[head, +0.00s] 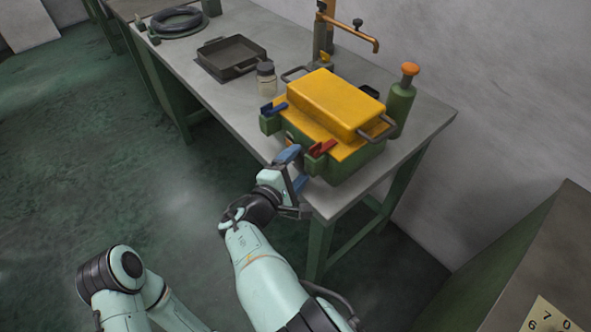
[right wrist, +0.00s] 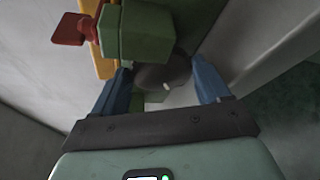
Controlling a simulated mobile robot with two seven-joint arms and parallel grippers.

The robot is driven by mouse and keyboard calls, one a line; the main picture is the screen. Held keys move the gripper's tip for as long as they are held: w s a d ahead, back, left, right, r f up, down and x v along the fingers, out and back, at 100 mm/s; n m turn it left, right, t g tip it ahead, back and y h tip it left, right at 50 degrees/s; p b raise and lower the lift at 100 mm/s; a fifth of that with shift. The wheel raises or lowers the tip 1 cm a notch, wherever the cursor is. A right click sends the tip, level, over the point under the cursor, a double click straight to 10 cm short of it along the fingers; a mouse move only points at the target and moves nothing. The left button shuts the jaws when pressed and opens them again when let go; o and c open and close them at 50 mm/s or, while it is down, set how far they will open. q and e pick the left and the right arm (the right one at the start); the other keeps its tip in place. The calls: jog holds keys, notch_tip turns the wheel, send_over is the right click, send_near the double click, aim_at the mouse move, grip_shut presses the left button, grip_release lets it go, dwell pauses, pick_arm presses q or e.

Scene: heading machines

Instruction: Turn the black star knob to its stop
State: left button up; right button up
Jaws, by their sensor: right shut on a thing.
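A green machine body (head: 352,166) with a yellow cover (head: 335,103) stands at the front of the grey bench. My right gripper (head: 296,169) is at its near side, below the blue and red levers. In the right wrist view, the dark rounded black star knob (right wrist: 153,77) lies between the blue fingers, with a small white mark on it. The gripper is shut on it. A green block partly covers the knob in that view. In the head view, I cannot make out the knob behind the gripper. My left gripper is out of view.
The red lever (head: 322,148) is close to my right fingers, the blue lever (head: 273,108) to the left. A jar (head: 266,78), black tray (head: 231,57) and green bottle (head: 400,104) stand on the bench (head: 228,98). The floor left is clear.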

jog(key=o, duration=1)
jog(key=shift+o, duration=0.2)
